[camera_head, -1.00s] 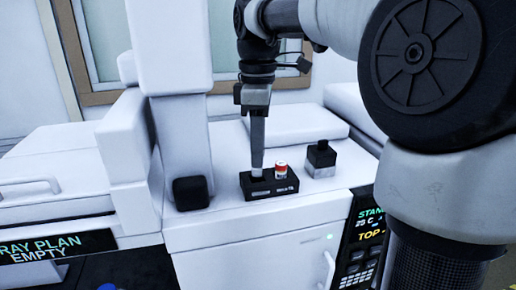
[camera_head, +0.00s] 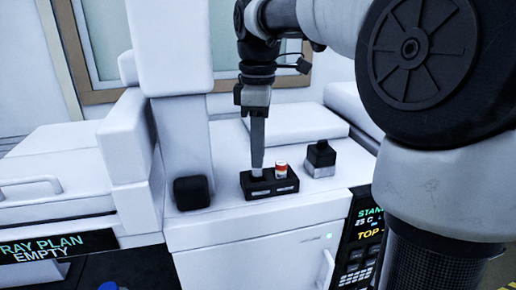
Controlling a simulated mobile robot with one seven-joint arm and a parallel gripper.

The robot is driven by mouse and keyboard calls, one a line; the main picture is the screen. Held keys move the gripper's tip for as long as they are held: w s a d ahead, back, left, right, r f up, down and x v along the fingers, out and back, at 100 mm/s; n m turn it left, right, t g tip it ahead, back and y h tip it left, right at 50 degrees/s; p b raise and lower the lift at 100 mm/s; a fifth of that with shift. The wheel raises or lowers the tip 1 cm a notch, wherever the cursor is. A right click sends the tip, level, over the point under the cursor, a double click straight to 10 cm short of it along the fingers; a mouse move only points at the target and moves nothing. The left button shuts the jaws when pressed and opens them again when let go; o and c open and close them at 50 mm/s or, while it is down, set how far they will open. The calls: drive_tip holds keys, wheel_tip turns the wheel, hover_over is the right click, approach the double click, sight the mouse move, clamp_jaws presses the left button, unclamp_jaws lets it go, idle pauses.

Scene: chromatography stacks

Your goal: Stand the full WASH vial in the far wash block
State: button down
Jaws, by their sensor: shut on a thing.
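A black wash block (camera_head: 268,185) with pale labels on its front stands on the white instrument top. A vial with a red and white cap (camera_head: 281,169) stands in its right side. My gripper (camera_head: 257,170) points straight down over the block's left side, its tips close to the block's top. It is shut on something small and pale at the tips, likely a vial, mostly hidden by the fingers. I cannot tell whether that vial is seated in the block.
A black cube (camera_head: 191,193) sits left of the block, beside a white column (camera_head: 183,140). A black-topped, grey-based block (camera_head: 320,158) stands to the right. A raised white panel (camera_head: 300,122) lies behind. A display (camera_head: 58,247) reads "EMPTY" at lower left.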

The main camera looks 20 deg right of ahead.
sight(258, 175)
drive_tip(key=shift+f, duration=0.2)
drive_tip(key=shift+f+b, duration=0.8)
drive_tip(key=shift+f, duration=0.3)
drive_tip(key=shift+f, duration=0.2)
drive_tip(key=shift+f+b, duration=0.35)
drive_tip(key=shift+f, duration=0.1)
drive_tip(key=c, duration=1.1)
unclamp_jaws()
drive_tip(key=shift+r, duration=0.15)
